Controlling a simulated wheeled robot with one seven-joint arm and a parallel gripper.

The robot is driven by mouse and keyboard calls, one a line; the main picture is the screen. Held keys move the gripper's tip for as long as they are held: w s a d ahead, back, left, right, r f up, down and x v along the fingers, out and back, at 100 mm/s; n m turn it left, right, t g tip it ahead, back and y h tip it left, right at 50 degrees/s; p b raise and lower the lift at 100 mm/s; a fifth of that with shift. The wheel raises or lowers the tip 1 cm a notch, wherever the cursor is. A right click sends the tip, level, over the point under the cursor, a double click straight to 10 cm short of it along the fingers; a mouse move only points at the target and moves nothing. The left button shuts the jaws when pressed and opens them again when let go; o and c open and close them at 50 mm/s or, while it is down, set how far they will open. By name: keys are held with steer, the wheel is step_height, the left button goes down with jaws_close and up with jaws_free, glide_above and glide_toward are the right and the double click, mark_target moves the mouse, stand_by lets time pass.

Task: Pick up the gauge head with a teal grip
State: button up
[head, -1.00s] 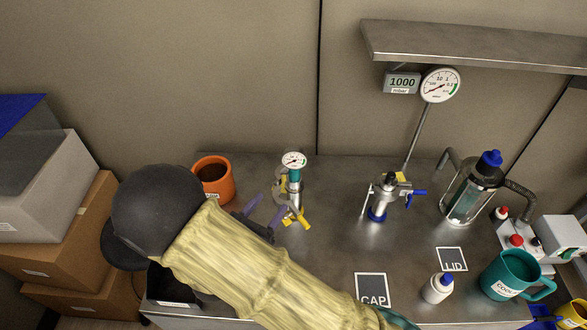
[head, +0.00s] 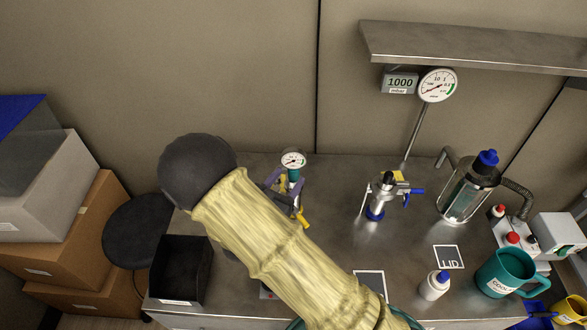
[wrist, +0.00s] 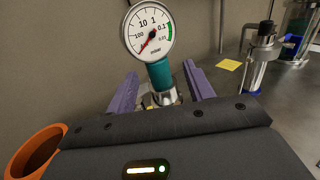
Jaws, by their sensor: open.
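The gauge head (head: 293,161) has a round white dial and a teal grip below it. It stands upright at the back of the metal bench, on a metal fitting with a yellow clamp. In the wrist view the gauge head's teal grip (wrist: 160,76) is dead ahead, with the dial above it. My gripper (head: 288,188) is open, its purple fingers reaching toward the grip. In the wrist view one finger is on each side of the grip's lower part, with gaps showing. Whether the fingertips reach fully past it I cannot tell. The fitting is partly hidden by my gripper.
An orange mug (wrist: 37,151) is close by my gripper's left in the wrist view. A valve fitting with blue handle (head: 378,197) stands to the right. A glass vessel (head: 468,189), teal jug (head: 505,273) and white bottle (head: 435,286) are farther right. A shelf (head: 475,48) overhangs the back right.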

mark_target(291, 173)
steer(key=p+x, duration=0.1)
steer(key=x, duration=0.3)
steer(key=shift+w, duration=0.35)
jaws_close()
